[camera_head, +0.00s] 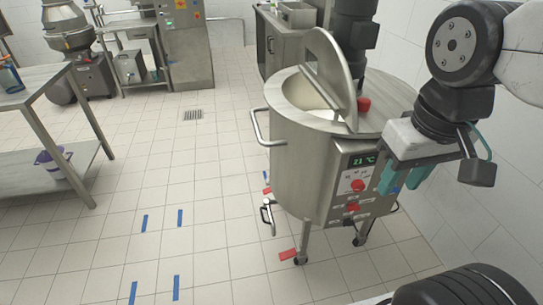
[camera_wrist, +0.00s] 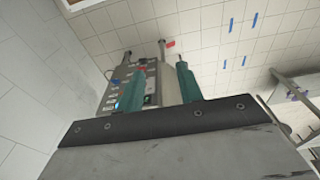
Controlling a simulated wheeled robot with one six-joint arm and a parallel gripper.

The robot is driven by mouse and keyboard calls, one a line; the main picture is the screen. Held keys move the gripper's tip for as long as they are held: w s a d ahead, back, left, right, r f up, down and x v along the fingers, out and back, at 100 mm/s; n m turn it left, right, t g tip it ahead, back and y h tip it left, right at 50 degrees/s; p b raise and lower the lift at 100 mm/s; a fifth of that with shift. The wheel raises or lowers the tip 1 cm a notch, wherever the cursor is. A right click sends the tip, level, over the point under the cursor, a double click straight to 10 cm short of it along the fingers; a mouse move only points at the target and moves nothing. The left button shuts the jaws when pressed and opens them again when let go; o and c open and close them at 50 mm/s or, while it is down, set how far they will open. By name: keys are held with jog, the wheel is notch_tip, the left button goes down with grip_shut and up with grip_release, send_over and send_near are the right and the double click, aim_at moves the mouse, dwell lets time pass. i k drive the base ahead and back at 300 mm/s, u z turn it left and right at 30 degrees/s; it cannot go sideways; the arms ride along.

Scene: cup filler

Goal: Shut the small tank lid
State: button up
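The steel tank (camera_head: 302,150) stands on wheeled legs right of centre in the head view. Its small lid (camera_head: 332,75) is a half-round steel plate standing up steeply, so the tank's opening (camera_head: 303,95) is uncovered. A red knob (camera_head: 364,104) sits beside the lid. My gripper (camera_head: 402,182) has teal fingers pointing down at the tank's right front, beside the control panel (camera_head: 356,172). The wrist view shows the fingers (camera_wrist: 160,68) apart, with nothing held and the panel (camera_wrist: 118,90) beyond them. The lid is not visible there.
A dark motor column (camera_head: 355,35) rises from the tank's back. A handle (camera_head: 258,128) sticks out on its left side. A white wall (camera_head: 480,190) is close on the right. A steel table (camera_head: 45,85) stands far left, with clear tiled floor between.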

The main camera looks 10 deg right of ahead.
aim_at(333, 80)
jog(key=z, duration=0.15)
jog(key=k, duration=0.45)
jog(key=z, duration=1.25)
jog(key=i, duration=0.7)
jog(key=u, duration=0.9)
jog(key=i, duration=0.45)
jog(key=u, duration=0.5)
